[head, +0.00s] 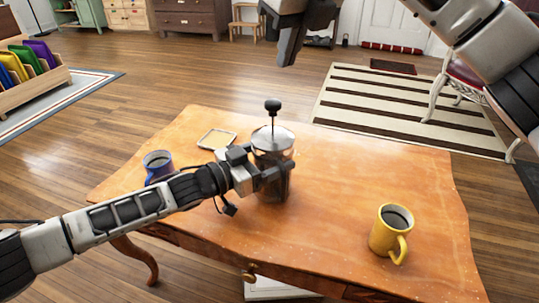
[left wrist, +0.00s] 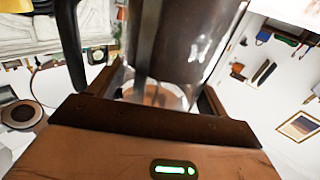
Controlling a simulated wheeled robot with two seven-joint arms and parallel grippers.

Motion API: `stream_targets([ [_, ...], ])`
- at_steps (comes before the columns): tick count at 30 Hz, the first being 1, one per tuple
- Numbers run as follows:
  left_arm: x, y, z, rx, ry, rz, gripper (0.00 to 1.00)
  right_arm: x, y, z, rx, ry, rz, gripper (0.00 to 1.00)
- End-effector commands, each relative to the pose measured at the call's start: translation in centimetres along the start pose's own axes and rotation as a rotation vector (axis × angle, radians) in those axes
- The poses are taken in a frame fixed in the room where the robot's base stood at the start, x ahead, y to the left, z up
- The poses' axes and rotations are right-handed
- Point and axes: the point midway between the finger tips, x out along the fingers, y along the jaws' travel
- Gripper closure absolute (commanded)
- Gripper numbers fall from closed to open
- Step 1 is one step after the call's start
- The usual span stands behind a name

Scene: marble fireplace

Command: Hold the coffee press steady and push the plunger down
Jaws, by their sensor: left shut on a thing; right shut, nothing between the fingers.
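The coffee press (head: 272,150) stands upright on the wooden table, with a shiny lid and glass body. Its plunger knob (head: 272,104) is up, on a bare rod well above the lid. My left gripper (head: 275,178) is shut on the body of the press from the left side. The left wrist view shows the glass of the press (left wrist: 178,70) between the fingers, with dark contents. My right gripper (head: 290,42) is shut and empty, in the air above and beyond the press, clear of the knob.
The table top between press and yellow mug is clear.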

Motion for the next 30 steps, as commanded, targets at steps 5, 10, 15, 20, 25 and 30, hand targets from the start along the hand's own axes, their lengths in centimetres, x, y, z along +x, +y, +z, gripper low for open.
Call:
stream_targets([
  [5,0.0,0.0,0.0,0.000,0.000,0.001,0.76,0.1,0.2,0.4,-0.232,0.002,-0.012,1.00],
  [10,0.0,0.0,0.0,0.000,0.000,0.001,0.76,0.2,0.4,1.0,-0.653,0.011,-0.032,1.00],
  [15,0.0,0.0,0.0,0.000,0.000,0.001,0.76,0.4,0.5,1.6,-1.105,0.031,-0.051,1.00],
  [20,0.0,0.0,0.0,0.000,0.000,0.001,0.76,0.5,0.5,2.1,-1.527,0.060,-0.066,1.00],
  [25,0.0,0.0,0.0,0.000,0.000,0.001,0.76,0.5,0.4,2.7,-1.974,0.101,-0.077,1.00],
  [30,0.0,0.0,0.0,0.000,0.000,0.001,0.76,0.6,0.3,3.2,-2.365,0.149,-0.077,1.00],
])
